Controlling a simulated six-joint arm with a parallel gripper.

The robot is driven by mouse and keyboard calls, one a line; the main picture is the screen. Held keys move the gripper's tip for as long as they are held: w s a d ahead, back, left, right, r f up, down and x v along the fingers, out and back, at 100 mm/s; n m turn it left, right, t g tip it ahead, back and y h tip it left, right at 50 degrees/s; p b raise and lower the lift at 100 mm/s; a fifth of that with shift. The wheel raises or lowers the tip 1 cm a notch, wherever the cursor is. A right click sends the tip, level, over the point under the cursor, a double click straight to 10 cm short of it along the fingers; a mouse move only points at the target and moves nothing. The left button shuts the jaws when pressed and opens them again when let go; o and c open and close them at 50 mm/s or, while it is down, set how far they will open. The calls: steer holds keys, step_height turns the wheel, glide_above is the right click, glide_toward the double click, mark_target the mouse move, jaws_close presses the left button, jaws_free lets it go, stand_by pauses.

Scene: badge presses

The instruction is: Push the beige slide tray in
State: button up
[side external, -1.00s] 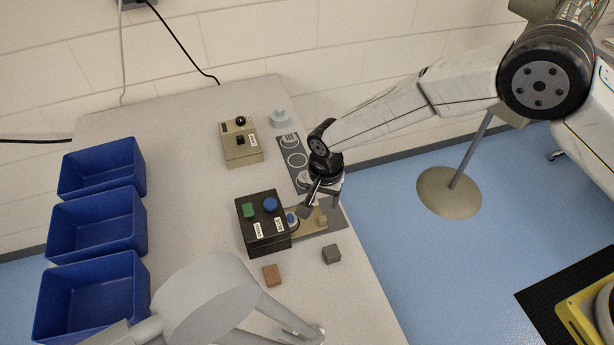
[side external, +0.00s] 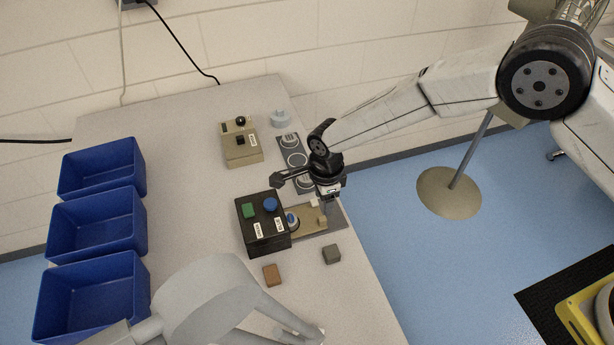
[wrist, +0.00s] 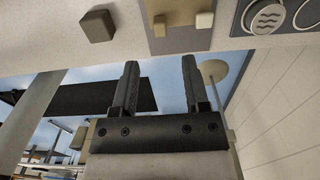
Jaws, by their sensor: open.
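The beige slide tray (side external: 304,225) sticks out to the right from the black press box (side external: 262,232), over a grey plate. A round blue-and-white piece (side external: 292,219) sits on it close to the box. A small beige block (side external: 321,221) and a paler block (side external: 314,202) stand near its outer end. In the wrist view the tray (wrist: 180,38) is cut by the top edge, with the two blocks on it. My gripper (side external: 333,203) points down at the tray's outer end, by the upper side. In the wrist view its two fingers (wrist: 160,72) are apart and empty.
A beige control box (side external: 241,148) and a grey plate with round discs (side external: 297,160) lie farther back. A grey block (side external: 332,254) and a brown block (side external: 272,274) lie in front. Blue bins (side external: 95,228) line the left edge. The table's middle is clear.

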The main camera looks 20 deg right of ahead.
mark_target(322, 218)
steer(key=shift+f, duration=0.1)
steer(key=shift+f, duration=3.8)
jaws_close()
